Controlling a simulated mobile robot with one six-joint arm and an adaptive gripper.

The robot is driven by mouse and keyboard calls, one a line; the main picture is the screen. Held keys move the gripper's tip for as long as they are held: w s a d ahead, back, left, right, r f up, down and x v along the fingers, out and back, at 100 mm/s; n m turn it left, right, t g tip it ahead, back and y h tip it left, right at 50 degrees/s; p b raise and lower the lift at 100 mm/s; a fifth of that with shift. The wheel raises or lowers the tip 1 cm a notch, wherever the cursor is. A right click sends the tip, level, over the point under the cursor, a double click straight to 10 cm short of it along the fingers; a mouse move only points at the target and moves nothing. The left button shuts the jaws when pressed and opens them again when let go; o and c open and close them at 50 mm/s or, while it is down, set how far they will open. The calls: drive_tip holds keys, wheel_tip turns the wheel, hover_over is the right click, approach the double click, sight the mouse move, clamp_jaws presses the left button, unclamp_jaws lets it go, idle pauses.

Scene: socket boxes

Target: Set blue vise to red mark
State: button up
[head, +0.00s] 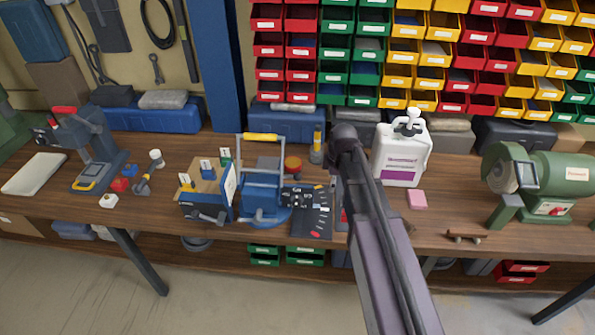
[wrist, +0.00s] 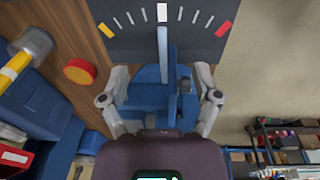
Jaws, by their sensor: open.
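The blue vise (head: 262,188) stands on a round blue base on the bench and also shows in the wrist view (wrist: 150,97). Beside it lies a dark dial plate (wrist: 130,42) with a yellow mark at one end, white ticks between and the red mark (wrist: 223,29) at the other end. The red mark also shows in the head view (head: 315,234). The white pointer (wrist: 162,42) points at the middle white tick, away from red. My gripper (wrist: 162,84) is open, its fingers on either side of the vise; contact cannot be told. My arm hides part of this area in the head view.
A round red-topped object (wrist: 82,71) and a yellow-banded grey cylinder (wrist: 22,58) stand behind the vise. A blue box with small coloured parts (head: 208,192) is close on its left. A white jug (head: 401,155) and green grinder (head: 540,178) stand to the right.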

sight(299, 174)
drive_tip(key=w+a+r+n+p, duration=0.4)
drive_tip(key=w+a+n, duration=0.4)
drive_tip(key=n, duration=0.3)
drive_tip(key=shift+w+a+r+y, duration=0.35)
drive_tip(key=shift+a+r+y, duration=0.05)
drive_tip(key=shift+a+r, duration=0.15)
drive_tip(key=shift+f, duration=0.3)
drive_tip(key=f+b, duration=0.4)
drive_tip(key=w+a+f+b, duration=0.1)
drive_tip(key=f+b, duration=0.3)
drive_tip(key=b, duration=0.1)
drive_tip(key=a+f+b, duration=0.1)
drive_tip(key=f+b, duration=0.3)
drive_tip(key=f, duration=0.1)
drive_tip(key=shift+w+a, duration=0.1)
drive_tip(key=shift+w, duration=0.2)
clamp_jaws()
